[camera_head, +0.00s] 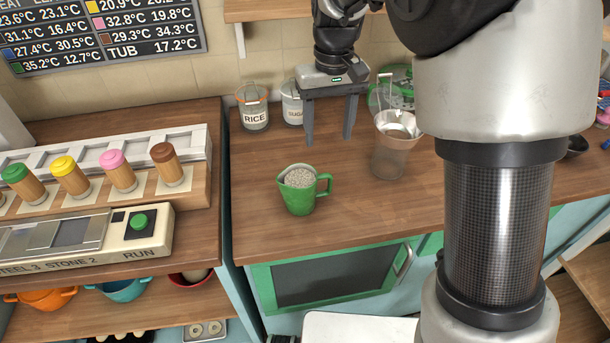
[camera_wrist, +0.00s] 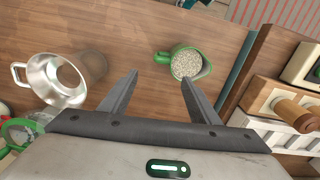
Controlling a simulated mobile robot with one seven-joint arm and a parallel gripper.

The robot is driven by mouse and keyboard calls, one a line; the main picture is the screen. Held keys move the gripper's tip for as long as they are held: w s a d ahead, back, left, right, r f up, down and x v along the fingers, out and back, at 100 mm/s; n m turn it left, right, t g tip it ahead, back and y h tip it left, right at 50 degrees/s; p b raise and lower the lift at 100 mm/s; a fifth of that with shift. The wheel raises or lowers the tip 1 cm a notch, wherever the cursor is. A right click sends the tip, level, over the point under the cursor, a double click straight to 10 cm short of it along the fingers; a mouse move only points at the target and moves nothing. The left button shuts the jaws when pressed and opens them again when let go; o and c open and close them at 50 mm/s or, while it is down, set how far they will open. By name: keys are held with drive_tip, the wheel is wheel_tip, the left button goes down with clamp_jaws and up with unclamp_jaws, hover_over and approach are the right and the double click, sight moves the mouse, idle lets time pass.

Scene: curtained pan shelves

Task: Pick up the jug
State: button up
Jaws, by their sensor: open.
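The jug (camera_head: 299,196) is green with a handle on its right side and is filled with grey, speckled grains. It stands upright on the wooden counter (camera_head: 250,215) near the front edge. In the wrist view the jug (camera_wrist: 205,69) lies beyond the fingertips, nearer the right finger, with its handle pointing left. My gripper (camera_head: 328,141) is open and empty, pointing down above the back of the counter, behind and to the right of the jug. In the wrist view both fingers of my gripper (camera_wrist: 159,76) are spread apart with nothing between them.
A metal funnel or strainer over a clear container (camera_head: 389,155) stands right of the jug. Jars labelled RICE (camera_head: 255,118) and SUGAR (camera_head: 293,110) stand behind. A console with coloured-top cylinders (camera_head: 120,180) fills the left. Counter around the jug is clear.

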sight(325, 178)
wheel_tip(325, 178, down, 12)
drive_tip(key=shift+r, duration=0.2)
drive_tip(key=shift+s+f, duration=0.2)
drive_tip(key=shift+f, duration=1.15)
drive_tip(key=shift+s+f, duration=0.2)
drive_tip(key=shift+f, duration=1.15)
drive_tip(key=shift+a, duration=0.1)
drive_tip(key=shift+c, duration=0.4)
drive_tip(key=shift+r, duration=0.1)
clamp_jaws()
